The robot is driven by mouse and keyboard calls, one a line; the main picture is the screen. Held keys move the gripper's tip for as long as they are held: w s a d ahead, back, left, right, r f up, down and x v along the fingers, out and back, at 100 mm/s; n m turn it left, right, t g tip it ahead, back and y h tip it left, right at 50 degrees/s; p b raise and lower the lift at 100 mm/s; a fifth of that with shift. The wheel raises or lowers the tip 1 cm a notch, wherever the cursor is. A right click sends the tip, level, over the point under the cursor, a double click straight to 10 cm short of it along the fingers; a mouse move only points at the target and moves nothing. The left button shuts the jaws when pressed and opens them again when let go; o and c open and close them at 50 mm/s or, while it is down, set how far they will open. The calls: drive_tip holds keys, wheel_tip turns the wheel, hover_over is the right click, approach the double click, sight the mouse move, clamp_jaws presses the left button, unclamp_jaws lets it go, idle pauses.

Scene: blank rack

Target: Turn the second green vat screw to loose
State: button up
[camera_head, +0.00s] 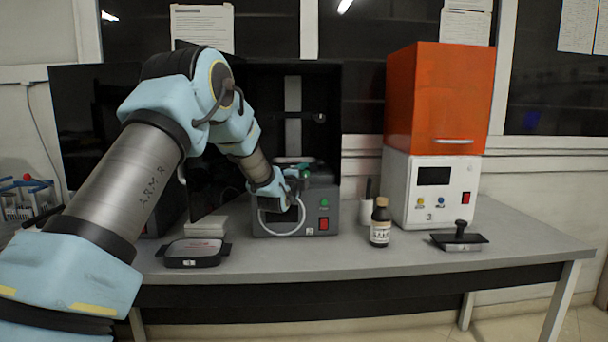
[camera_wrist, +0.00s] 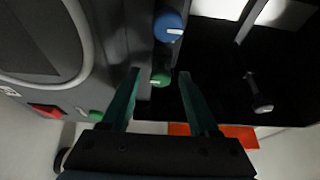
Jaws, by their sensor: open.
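A green screw knob (camera_wrist: 160,79) with a pale mark stands on the dark machine in the wrist view, close to a blue knob (camera_wrist: 168,27). My gripper (camera_wrist: 160,73) is open, its two teal fingertips on either side of the green knob. A gap shows on both sides, wider on the right, and I see no contact. In the head view my gripper (camera_head: 292,180) is at the upper front of the grey machine (camera_head: 310,216) labelled 2. My wrist hides much of the machine's top there, so the knobs are hard to make out.
The machine's red switch (camera_head: 323,224) and green button (camera_head: 324,203) are at its front right. A brown bottle (camera_head: 380,223) and an orange-hooded white machine (camera_head: 400,187) stand to the right. A black-handled tray (camera_head: 193,260) lies at front left. The table (camera_head: 330,262) is clear in front.

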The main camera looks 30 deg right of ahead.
clamp_jaws()
idle(0.5)
